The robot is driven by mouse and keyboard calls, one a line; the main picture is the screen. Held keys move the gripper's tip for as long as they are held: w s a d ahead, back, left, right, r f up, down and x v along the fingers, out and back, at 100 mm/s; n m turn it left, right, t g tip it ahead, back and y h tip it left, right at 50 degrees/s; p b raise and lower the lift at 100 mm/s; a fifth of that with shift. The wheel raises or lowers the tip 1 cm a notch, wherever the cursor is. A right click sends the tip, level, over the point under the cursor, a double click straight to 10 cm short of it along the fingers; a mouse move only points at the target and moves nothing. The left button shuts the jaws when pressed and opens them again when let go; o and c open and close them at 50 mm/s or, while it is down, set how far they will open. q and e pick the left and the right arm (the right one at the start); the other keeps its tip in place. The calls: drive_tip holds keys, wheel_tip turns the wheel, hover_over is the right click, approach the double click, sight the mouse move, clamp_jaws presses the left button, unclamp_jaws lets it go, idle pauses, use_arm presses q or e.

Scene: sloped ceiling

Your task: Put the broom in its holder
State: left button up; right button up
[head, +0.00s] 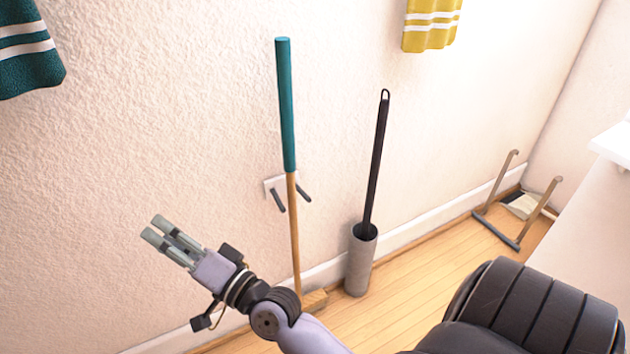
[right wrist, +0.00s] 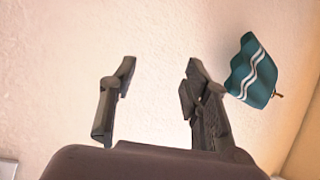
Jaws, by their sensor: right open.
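The broom (head: 292,225), with a teal upper handle, a wooden lower stick and a head on the floor, stands nearly upright by the wall. Its holder (head: 269,184) is a small pale wall plate with two dark pegs. The stick crosses between the pegs in the picture; I cannot tell whether it rests between them or stands in front. My right gripper (head: 155,228) is to the left of the broom, pointing up-left, apart from it. In the right wrist view, the right gripper (right wrist: 158,80) has its fingers apart with nothing between them. My left gripper is out of view.
A grey cylinder (head: 361,263) holding a black-handled tool (head: 377,155) stands right of the broom. A low two-post rack (head: 495,228) and a dustpan-like item (head: 522,205) are at far right. Teal (head: 29,50) and yellow (head: 431,27) towels hang above. Wooden floor shows between cylinder and rack.

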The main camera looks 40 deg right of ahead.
drive_tip(key=s+a+f+n+g, duration=0.1)
drive_tip(key=s+f+n+g, duration=0.45)
drive_tip(key=f, duration=0.45)
drive_tip(key=s+d+f+n+g+h, duration=0.3)
drive_tip(key=s+d+f+g, duration=0.2)
drive_tip(key=s, duration=0.5)
drive_tip(key=s+d+f+n+g+h, duration=0.3)
drive_tip(key=s+d+f+g, duration=0.2)
drive_tip(key=s+f, duration=0.3)
drive_tip(key=shift+s+d, duration=0.8)
drive_tip(key=shift+s, duration=0.1)
